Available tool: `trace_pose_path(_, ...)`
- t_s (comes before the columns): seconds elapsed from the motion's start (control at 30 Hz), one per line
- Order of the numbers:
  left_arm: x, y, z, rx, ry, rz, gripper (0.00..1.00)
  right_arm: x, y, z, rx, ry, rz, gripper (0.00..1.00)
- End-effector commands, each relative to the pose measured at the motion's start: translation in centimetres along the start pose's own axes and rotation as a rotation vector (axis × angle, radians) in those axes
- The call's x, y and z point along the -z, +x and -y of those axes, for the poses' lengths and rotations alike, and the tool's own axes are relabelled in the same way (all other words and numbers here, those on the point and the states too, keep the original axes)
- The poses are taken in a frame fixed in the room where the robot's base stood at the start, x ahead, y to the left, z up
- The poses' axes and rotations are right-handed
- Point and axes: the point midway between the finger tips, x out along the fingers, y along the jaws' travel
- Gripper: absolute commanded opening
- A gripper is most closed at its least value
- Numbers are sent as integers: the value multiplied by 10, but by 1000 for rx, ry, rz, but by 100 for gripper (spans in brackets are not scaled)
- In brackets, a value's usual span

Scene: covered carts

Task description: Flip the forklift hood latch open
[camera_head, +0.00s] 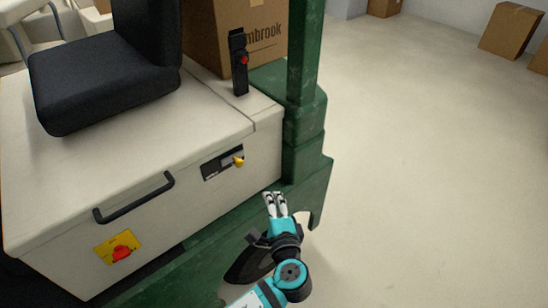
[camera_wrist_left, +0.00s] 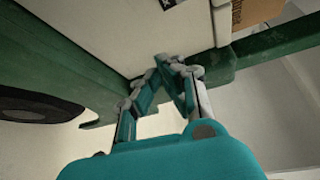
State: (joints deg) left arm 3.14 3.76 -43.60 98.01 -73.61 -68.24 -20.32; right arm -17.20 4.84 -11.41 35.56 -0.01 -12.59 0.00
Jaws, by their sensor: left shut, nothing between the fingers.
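The forklift's cream hood (camera_head: 125,160) fills the left of the head view. On its side is a dark plate with a small yellow lever (camera_head: 238,161), which looks like the latch; its exact position is too small to tell. My left gripper (camera_head: 274,195) is shut and empty, in front of the green frame, below and to the right of the lever and apart from it. In the left wrist view its fingertips (camera_wrist_left: 172,62) meet below the cream panel (camera_wrist_left: 120,30). My right gripper is not in view.
A black handle (camera_head: 135,198) and a red knob on a yellow plate (camera_head: 120,251) are on the same side. A black seat (camera_head: 105,75), a black upright lever (camera_head: 239,65) and a cardboard box (camera_head: 205,35) are above.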

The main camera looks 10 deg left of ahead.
Motion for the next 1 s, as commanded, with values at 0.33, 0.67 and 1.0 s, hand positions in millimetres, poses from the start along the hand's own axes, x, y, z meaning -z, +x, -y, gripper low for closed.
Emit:
trace_pose_path(0.33,-6,-9,36,82,-11,36,0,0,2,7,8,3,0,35)
trace_pose_path(0.67,-6,3,37,81,-10,36,0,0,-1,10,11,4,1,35)
trace_pose_path(1.0,-9,72,44,82,-10,38,0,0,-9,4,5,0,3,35)
